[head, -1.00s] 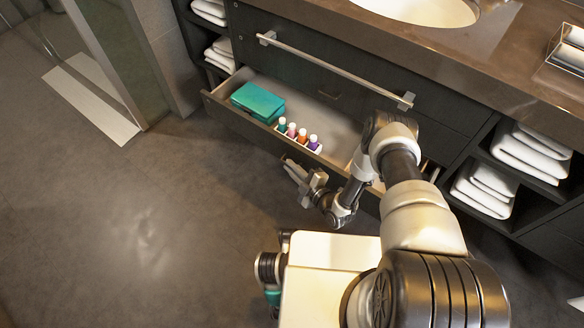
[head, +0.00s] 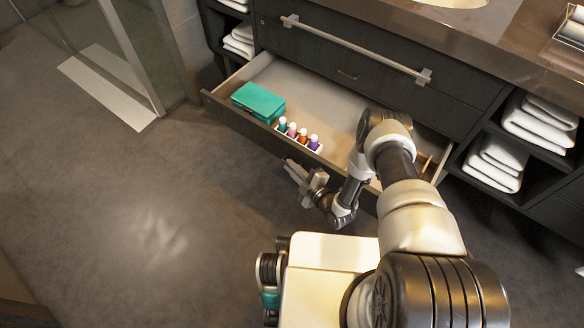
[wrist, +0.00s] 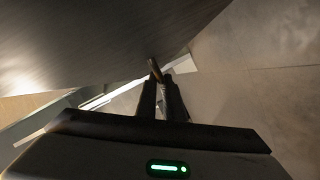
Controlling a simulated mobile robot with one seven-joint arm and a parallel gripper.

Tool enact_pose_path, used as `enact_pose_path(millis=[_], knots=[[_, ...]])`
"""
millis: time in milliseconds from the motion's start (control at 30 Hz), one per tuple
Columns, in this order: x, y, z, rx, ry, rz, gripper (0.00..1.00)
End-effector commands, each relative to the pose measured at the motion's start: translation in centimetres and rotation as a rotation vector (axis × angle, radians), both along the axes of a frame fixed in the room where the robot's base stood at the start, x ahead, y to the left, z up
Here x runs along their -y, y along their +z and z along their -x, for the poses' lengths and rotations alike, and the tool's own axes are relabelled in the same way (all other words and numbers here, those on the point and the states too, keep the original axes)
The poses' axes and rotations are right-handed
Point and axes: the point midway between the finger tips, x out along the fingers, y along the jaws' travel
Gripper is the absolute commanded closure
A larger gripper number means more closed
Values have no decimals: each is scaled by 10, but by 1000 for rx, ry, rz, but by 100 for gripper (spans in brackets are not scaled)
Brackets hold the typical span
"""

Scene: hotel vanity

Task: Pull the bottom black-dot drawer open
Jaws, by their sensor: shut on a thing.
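The bottom drawer (head: 252,130) of the dark vanity is pulled well out, and its pale inside shows. My gripper (head: 296,172) is low in front of the drawer front. In the wrist view my gripper's fingers (wrist: 162,92) are shut on a small drawer handle (wrist: 154,68) beneath the large dark drawer front (wrist: 100,45). The handle is mostly hidden between the fingertips, and no black dot can be made out there. My arm covers the right part of the drawer in the head view.
Inside the drawer lie a teal box (head: 258,101) and a white holder of several small coloured bottles (head: 302,136). A closed upper drawer has a long bar handle (head: 350,49). Open shelves hold white towels (head: 497,160). The floor (head: 150,220) on the left is clear.

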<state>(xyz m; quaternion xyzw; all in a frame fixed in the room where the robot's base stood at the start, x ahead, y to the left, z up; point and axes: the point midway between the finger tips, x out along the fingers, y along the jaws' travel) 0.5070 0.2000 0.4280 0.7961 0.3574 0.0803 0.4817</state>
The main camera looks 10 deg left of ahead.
Motion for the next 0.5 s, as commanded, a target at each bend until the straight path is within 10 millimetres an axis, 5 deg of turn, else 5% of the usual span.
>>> enact_pose_path(millis=[333,400,500], knots=[[-1,-1,1,-2,1,-1,100],[-1,-1,0,-2,1,-1,82],[-1,0,0,-1,0,0,74]])
